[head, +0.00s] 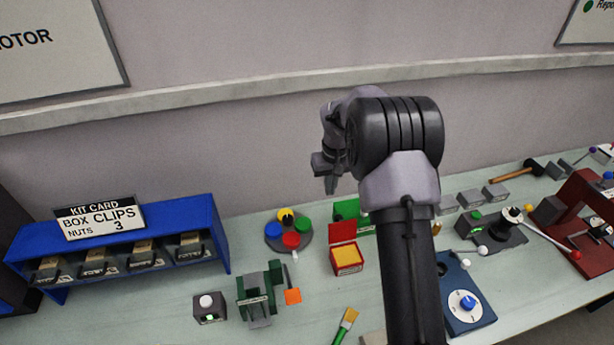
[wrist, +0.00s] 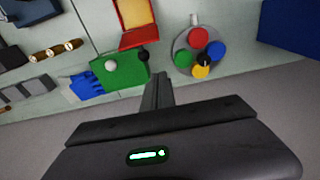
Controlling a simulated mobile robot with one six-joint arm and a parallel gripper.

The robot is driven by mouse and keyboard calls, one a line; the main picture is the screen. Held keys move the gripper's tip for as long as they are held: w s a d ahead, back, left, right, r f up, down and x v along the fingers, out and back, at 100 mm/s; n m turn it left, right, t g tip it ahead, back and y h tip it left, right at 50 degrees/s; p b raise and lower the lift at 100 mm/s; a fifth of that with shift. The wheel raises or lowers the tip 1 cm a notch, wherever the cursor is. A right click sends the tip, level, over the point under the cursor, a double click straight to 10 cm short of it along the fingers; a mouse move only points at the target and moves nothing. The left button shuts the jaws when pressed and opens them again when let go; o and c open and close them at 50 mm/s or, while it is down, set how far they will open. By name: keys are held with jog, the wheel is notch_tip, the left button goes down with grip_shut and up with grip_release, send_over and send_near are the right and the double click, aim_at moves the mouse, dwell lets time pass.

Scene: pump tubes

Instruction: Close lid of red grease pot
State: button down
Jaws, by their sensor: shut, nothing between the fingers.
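The red grease pot (head: 346,267) stands on the bench with yellow grease showing inside. Its red lid (head: 342,232) is open, standing up at the back edge on the wall side. In the wrist view the pot's yellow content (wrist: 135,12) is at the top edge, partly cut off, with the lid (wrist: 138,41) below it. My gripper (head: 331,187) is in the air above and behind the pot, near the wall, its fingers pointing down. In the wrist view the fingers (wrist: 158,80) are together and empty, apart from the lid.
A green box (wrist: 122,76) with knobs is beside the lid. A round stand with coloured discs (head: 289,232) is left of the pot. A green clamp (head: 258,290), an orange-tipped tool (head: 292,296) and a brush (head: 345,324) lie nearer the front. The wall is close behind my gripper.

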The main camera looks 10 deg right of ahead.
aim_at(340, 227)
notch_tip(340, 227, down, 11)
jog(key=s, duration=0.1)
jog(key=shift+s+d+b, duration=0.15)
jog(key=shift+s+b, duration=0.15)
jog(key=shift+s, duration=0.1)
jog(key=shift+r, duration=0.1)
dwell(0.3)
